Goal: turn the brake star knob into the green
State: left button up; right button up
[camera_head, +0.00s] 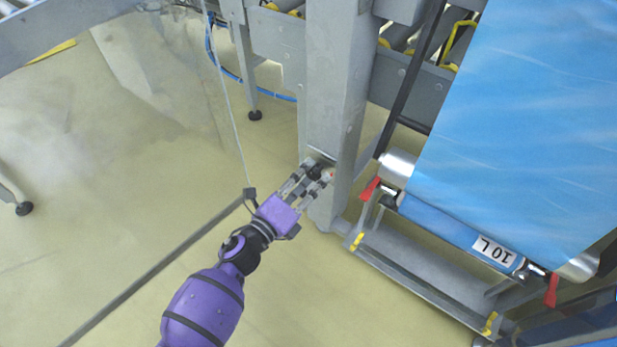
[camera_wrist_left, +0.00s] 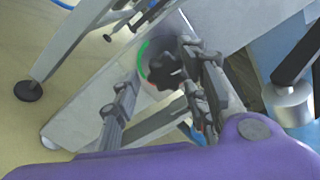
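The black star knob (camera_wrist_left: 166,70) sits on the face of a grey post, with a curved green band (camera_wrist_left: 143,58) around its upper left side in the left wrist view. In the head view the knob (camera_head: 314,169) is a small dark shape, partly covered by fingers. My left gripper (camera_head: 313,177) is at the post with its fingers apart. In the left wrist view the gripper (camera_wrist_left: 160,64) has the knob between its fingers, near the right finger, with a gap to the left one. Whether the right finger touches the knob is unclear. My right gripper is not in view.
The grey post (camera_head: 334,95) rises beside the gripper. Right of it is a frame with a blue film roll (camera_head: 520,120), a "10 L" label (camera_head: 494,249) and red levers (camera_head: 369,189). A thin cable (camera_head: 232,115) hangs left of the gripper. Floor at left is mostly clear.

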pick_arm(q)
jog(key=shift+s, duration=0.1)
jog(key=shift+s+a, duration=0.15)
jog(key=v, duration=1.1)
jog(key=shift+s+a, duration=0.15)
jog(key=shift+s, duration=0.05)
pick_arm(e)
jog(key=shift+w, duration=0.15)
pick_arm(q)
jog(key=shift+r, duration=0.1)
